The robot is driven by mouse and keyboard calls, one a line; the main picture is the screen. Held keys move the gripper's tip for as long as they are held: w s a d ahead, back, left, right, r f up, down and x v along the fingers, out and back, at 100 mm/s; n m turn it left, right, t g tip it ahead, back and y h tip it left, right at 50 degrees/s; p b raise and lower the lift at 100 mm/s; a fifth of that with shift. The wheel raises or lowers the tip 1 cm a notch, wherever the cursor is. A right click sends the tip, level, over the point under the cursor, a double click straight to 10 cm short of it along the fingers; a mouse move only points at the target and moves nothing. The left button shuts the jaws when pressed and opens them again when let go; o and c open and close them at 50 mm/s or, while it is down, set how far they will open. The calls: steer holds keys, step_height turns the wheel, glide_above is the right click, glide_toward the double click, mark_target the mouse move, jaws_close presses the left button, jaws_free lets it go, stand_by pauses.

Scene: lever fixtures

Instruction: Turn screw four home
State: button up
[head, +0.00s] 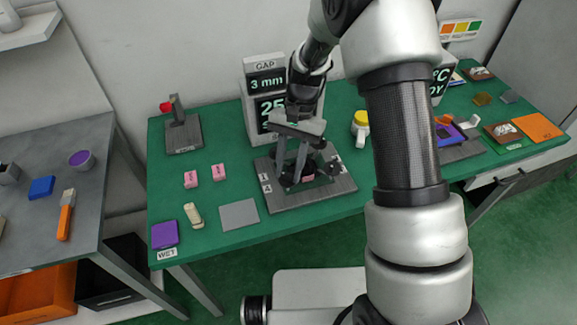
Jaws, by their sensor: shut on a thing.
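A dark grey fixture board (315,200) lies on the green table, with white number labels at its edges. I can read a 1 and a 4 on its left side. Several black knobs or screw heads stand on it, and a pink block (308,178) shows between them. My gripper (290,178) points down over the left part of the board, near the 4 label. Its fingers are shut on a dark screw head there, which they largely hide. I cannot tell for certain which screw it is or how deep it sits.
A GAP display (264,83) reading 3 mm stands behind the board. Two pink blocks (191,179), a grey plate (239,214), a cream object (193,214) and a purple pad (165,234) lie to the left. A yellow-topped white container (361,124) stands behind right. My arm hides part of the table.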

steer(key=shift+m, duration=0.5)
steer(key=o, duration=1)
steer(key=shift+o, duration=0.2)
steer(key=p+v, duration=0.1)
steer(key=v, duration=1.6)
steer(key=shift+d+r, duration=0.2)
steer(key=shift+d, duration=0.2)
